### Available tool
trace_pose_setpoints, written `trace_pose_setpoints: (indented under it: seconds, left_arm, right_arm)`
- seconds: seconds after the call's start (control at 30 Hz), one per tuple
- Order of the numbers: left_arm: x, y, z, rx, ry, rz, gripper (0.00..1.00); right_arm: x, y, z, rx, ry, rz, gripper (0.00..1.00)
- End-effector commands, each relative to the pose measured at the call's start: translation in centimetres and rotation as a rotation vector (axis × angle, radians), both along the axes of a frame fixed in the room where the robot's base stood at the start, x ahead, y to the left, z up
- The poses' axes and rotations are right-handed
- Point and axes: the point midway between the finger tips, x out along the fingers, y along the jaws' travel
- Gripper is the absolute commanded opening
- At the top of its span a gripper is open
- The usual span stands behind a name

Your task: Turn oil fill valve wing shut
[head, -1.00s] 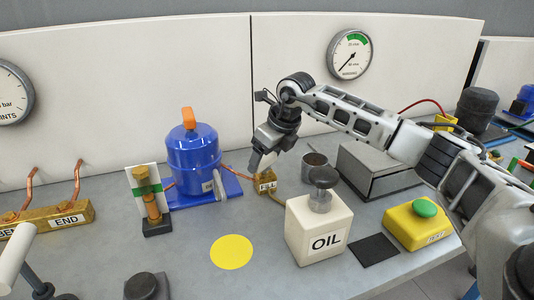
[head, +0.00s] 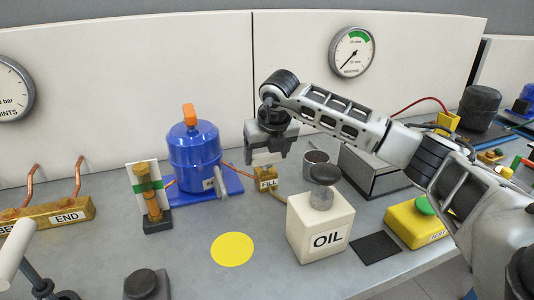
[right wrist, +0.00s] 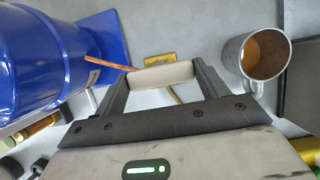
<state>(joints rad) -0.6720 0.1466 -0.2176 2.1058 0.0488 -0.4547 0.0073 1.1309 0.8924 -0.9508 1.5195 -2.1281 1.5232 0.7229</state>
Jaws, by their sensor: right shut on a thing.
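My right gripper (head: 266,160) points down over the brass block labelled FILL (head: 267,183), right of the blue compressor (head: 194,158). In the right wrist view its two fingers (right wrist: 162,84) are shut on the pale valve wing (right wrist: 162,76), which lies crosswise between them. The brass block (right wrist: 160,59) shows just beyond the wing, with a copper pipe running from it to the compressor. In the head view the fingers hide the wing.
A metal cup (head: 317,160) stands close to the right of the gripper; it also shows in the right wrist view (right wrist: 257,58). The OIL can (head: 320,225) stands in front, with a grey box (head: 375,178) behind it. The bench around the yellow disc (head: 232,249) is clear.

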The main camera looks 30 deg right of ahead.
Motion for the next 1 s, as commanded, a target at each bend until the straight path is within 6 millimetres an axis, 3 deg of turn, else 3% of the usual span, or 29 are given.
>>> trace_pose_setpoints:
  seconds: [0.37,0.4,0.47,0.77,1.0]
  left_arm:
    - [0.0,0.0,0.0,0.001,0.001,0.001,0.36]
    - [0.0,0.0,0.0,0.000,0.001,0.001,0.36]
    - [0.0,0.0,0.0,0.000,0.001,0.001,0.36]
    - [-0.1,0.0,0.0,-0.001,0.001,0.002,0.36]
    - [-0.1,0.0,-0.3,-0.004,0.002,0.003,0.36]
  right_arm:
    - [0.0,-0.1,0.1,0.002,-0.004,-0.013,0.50]
    - [0.0,-0.1,0.1,0.002,-0.004,-0.013,0.81]
    - [0.1,-0.1,0.1,0.002,-0.004,-0.012,0.95]
    - [0.0,0.0,0.1,0.001,-0.001,-0.009,0.95]
    - [-1.1,0.2,3.0,0.000,-0.007,-0.007,0.95]
